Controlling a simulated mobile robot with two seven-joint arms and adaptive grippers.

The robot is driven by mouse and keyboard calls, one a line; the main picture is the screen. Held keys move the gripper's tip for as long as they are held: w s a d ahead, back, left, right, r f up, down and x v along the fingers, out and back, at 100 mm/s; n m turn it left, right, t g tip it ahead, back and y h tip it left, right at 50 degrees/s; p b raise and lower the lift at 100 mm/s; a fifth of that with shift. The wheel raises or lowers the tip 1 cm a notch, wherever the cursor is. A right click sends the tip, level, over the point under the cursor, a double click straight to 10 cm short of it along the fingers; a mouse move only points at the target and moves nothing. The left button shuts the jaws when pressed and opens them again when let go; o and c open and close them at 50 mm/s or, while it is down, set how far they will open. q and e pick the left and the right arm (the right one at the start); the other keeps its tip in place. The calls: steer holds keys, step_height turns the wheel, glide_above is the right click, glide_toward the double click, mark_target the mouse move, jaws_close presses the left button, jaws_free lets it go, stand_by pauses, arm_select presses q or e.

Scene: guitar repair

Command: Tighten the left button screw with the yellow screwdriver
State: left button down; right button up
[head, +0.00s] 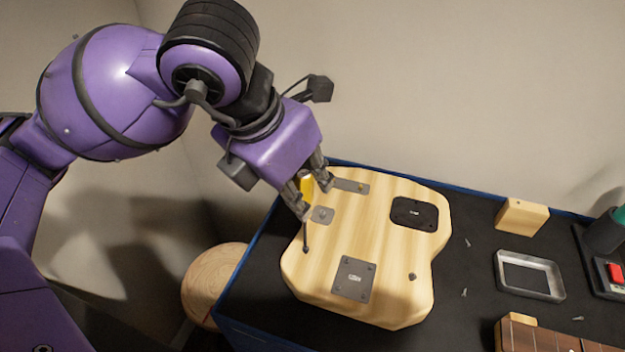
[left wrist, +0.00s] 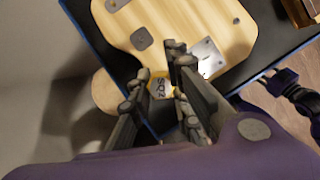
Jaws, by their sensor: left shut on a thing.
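My left gripper (head: 308,196) is shut on the yellow screwdriver (head: 307,187), over the upper left part of the wooden guitar body (head: 385,262). The screwdriver's tip is hard to make out. A small grey plate (head: 322,214) lies on the body just below the fingers, and a longer grey plate (head: 350,186) lies beside them. A thin dark piece (head: 306,240) with a round end shows at the body's left edge. I cannot tell which part is the left button screw.
The body lies on a black worktop (head: 465,215) with a blue edge. A metal tray (head: 529,275), a wooden block (head: 521,217) and several loose screws lie to the right. A fretted neck (head: 540,337) is at the lower right. A round wooden stool (head: 208,282) stands left of the table.

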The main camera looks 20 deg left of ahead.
arm_select(q)
steer(key=shift+f, duration=0.4)
stand_by(0.3)
